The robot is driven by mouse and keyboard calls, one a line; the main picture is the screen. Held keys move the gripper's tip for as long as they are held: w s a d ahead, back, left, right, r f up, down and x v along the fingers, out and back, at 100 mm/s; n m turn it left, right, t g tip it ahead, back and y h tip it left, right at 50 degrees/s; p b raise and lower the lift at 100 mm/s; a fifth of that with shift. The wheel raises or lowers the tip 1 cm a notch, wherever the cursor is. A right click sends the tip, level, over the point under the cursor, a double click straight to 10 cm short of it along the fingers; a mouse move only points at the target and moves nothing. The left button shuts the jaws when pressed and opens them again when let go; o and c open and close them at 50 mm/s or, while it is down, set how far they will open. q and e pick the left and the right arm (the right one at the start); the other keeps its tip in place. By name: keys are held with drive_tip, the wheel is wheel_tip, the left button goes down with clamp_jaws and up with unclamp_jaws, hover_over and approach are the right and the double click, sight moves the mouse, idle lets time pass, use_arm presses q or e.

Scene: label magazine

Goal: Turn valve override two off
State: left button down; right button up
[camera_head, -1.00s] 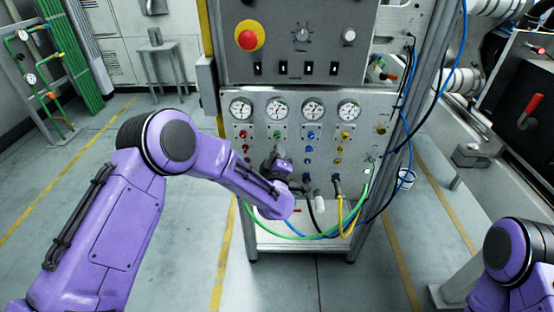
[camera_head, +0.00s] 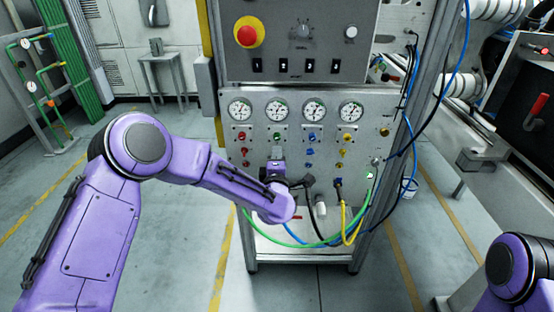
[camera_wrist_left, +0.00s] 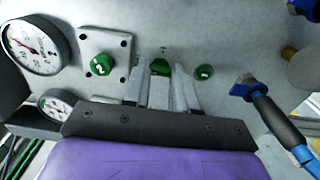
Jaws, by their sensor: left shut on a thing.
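The panel has columns of coloured fittings under a row of gauges. In the second column, a green knob (camera_head: 277,136) sits on a square plate; it also shows in the wrist view (camera_wrist_left: 102,65), left of my fingers. My left gripper (camera_head: 278,155) is at the panel just below this knob. In the wrist view its two fingers (camera_wrist_left: 163,80) are shut on a smaller green fitting (camera_wrist_left: 160,67), which they partly hide. I take it for valve override two; no label is readable. Another green fitting (camera_wrist_left: 204,72) lies just right of the fingers. My right gripper is out of view.
Gauges (camera_head: 276,110) line the panel above. A red emergency button (camera_head: 247,35) is on the upper box. Yellow (camera_head: 346,225), blue and green hoses hang below my gripper. A blue-ended hose plug (camera_wrist_left: 245,88) is close right of my fingers.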

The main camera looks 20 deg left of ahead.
use_arm(q)
drive_tip(key=shift+f, duration=0.1)
drive_tip(key=c, duration=0.9)
unclamp_jaws()
drive_tip(key=shift+s, duration=0.1)
drive_tip(key=b+v, duration=0.1)
drive_tip(key=v, duration=0.9)
drive_tip(key=shift+s, duration=0.25)
drive_tip(key=shift+d, duration=0.1)
